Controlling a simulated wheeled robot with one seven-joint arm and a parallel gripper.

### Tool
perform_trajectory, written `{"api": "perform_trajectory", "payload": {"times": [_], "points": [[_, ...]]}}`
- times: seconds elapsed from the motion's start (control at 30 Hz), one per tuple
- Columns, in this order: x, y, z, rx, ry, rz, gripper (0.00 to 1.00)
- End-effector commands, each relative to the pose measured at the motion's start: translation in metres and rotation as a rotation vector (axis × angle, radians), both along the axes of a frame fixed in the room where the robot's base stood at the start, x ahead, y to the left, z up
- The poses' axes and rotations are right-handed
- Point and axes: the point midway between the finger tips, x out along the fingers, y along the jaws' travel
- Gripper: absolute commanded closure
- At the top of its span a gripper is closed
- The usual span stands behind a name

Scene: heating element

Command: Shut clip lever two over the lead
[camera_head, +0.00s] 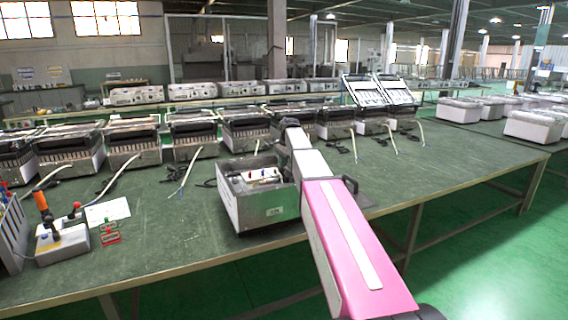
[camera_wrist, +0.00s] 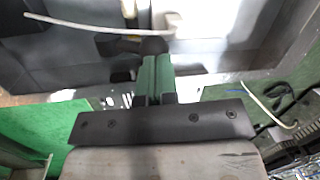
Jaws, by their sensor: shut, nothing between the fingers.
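An open grey metal box (camera_head: 262,212) stands on the green bench in the head view. Inside it is a white clip block (camera_head: 262,176) with small red and blue parts; I cannot tell which is lever two or how it stands. In the wrist view my gripper (camera_wrist: 155,72) is shut and empty, its fingers pointing into the grey box (camera_wrist: 225,50). A pale lead (camera_wrist: 90,25) curves across the top and passes by the fingertips; contact is unclear. The clip levers do not show clearly there. In the head view my arm hides the gripper.
A row of similar heater units (camera_head: 133,145) with loose cables stands behind the box. A tool block with an orange handle (camera_head: 41,200) and a white paper (camera_head: 107,212) lie at the left. Bare bench (camera_head: 165,240) lies left of the box.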

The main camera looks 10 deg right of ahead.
Motion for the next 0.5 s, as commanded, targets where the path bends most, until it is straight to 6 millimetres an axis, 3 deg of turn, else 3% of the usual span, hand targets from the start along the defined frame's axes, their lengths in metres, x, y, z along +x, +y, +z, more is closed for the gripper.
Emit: {"api": "perform_trajectory", "payload": {"times": [0.5], "points": [[0.0099,0.0025,-0.0087,0.0,-0.001,0.0,1.0]]}}
